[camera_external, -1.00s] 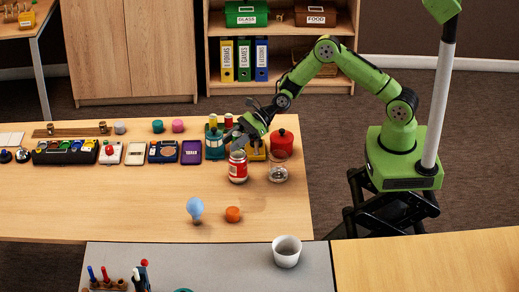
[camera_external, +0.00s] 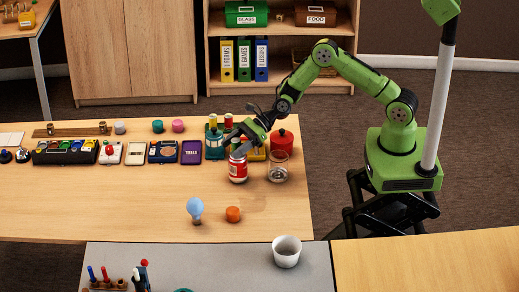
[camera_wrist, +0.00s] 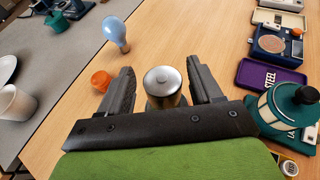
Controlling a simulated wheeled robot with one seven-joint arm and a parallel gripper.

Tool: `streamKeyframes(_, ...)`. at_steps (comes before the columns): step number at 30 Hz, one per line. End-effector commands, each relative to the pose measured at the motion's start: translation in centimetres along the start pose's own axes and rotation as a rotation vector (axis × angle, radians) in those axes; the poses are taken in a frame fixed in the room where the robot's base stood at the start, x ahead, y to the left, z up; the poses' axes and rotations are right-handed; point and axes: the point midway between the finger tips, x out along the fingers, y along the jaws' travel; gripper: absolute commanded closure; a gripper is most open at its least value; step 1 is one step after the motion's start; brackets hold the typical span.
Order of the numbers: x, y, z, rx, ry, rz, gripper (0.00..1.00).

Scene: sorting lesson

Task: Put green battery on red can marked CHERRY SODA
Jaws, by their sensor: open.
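The red can (camera_external: 238,172) with a white label stands on the wooden table; its lettering is too small to read. My gripper (camera_external: 238,147) is at the can's top, open, with one finger on each side and a gap showing.
A glass jar (camera_external: 278,172) stands just right of the can, with a red pot (camera_external: 282,142) behind it. A red cylinder (camera_external: 228,121) stands near the green one. A purple box (camera_external: 192,152) is left of the lantern. A blue bulb (camera_external: 195,209) and orange object (camera_external: 233,214) stand in front.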

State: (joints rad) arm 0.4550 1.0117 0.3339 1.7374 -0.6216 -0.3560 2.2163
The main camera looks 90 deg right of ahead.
Motion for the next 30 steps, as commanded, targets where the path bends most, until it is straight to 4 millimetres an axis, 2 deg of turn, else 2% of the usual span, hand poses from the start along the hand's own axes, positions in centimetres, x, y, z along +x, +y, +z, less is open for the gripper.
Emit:
streamKeyframes(10, -8.9, -0.2, 0.1, 0.004, 0.003, -0.006, 0.36)
streamKeyframes(13, -10.6, -0.1, 0.0, 0.003, 0.003, -0.005, 0.36)
streamKeyframes(18, -11.8, 0.6, 0.5, -0.06, 0.017, 0.014, 0.36)
streamKeyframes(20, -12.2, 1.8, 1.2, -0.193, 0.054, 0.047, 0.36)
streamKeyframes(23, -13.8, 5.0, 2.9, -0.569, 0.158, 0.144, 0.36)
streamKeyframes(26, -16.8, 8.2, 4.2, -0.999, 0.275, 0.261, 0.36)
streamKeyframes(29, -21.0, 10.7, 5.4, -1.412, 0.385, 0.383, 0.36)
streamKeyframes(30, -23.0, 11.6, 5.8, -1.567, 0.425, 0.433, 0.36)
